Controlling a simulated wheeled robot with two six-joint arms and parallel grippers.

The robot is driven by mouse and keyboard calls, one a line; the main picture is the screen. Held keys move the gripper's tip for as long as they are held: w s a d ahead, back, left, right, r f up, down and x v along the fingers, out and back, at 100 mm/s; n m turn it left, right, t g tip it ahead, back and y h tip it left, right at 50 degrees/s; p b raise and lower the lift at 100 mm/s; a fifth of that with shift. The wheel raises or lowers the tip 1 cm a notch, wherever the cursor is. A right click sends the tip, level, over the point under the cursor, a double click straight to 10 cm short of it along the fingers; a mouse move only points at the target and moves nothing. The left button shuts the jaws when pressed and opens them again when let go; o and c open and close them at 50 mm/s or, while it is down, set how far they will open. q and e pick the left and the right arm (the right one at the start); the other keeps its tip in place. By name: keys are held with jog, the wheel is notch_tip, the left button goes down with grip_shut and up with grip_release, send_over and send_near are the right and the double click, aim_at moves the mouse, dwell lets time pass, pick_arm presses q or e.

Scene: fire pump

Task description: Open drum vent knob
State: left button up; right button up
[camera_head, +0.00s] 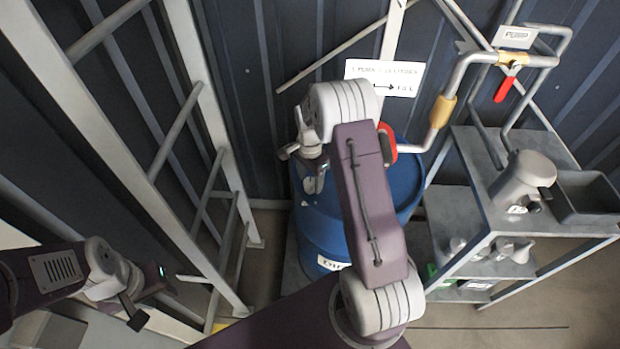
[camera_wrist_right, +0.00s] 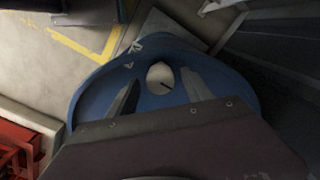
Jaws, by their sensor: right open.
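The blue drum (camera_head: 325,235) stands upright at the middle, partly hidden behind my right arm; its top (camera_wrist_right: 90,95) fills the middle of the right wrist view. A pale, rounded knob (camera_wrist_right: 160,75) with a dark mark sits on the drum top. It shows between the fingers of my right gripper (camera_wrist_right: 159,84), which is open. In the head view my right gripper (camera_head: 303,154) is over the left part of the drum top. Whether the fingers touch the knob I cannot tell. My left gripper (camera_head: 150,297) is far from the drum at lower left; its jaw state is unclear.
A metal ladder-like frame (camera_head: 205,110) stands left of the drum. A grey shelf rack (camera_head: 460,205) with a jug (camera_head: 522,180) and a tray stands at right. Pipes with a red-handled valve (camera_head: 506,88) run above it. A red part (camera_head: 387,143) shows behind my right arm.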

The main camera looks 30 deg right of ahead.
jog(key=shift+c, duration=0.3)
grip_shut()
jog(key=shift+n, duration=0.4)
jog(key=n+p, duration=0.1)
jog(key=n, duration=0.2)
jog(key=shift+r, duration=0.1)
jog(key=n+p, duration=0.1)
jog(key=n, duration=0.4)
jog(key=shift+n+p, duration=0.3)
jog(key=shift+p, duration=0.05)
jog(key=n+p, duration=0.1)
jog(key=n, duration=0.4)
jog(key=shift+w, duration=0.1)
jog(key=n, duration=0.5)
jog(key=shift+d, duration=0.1)
jog(key=shift+n, duration=0.4)
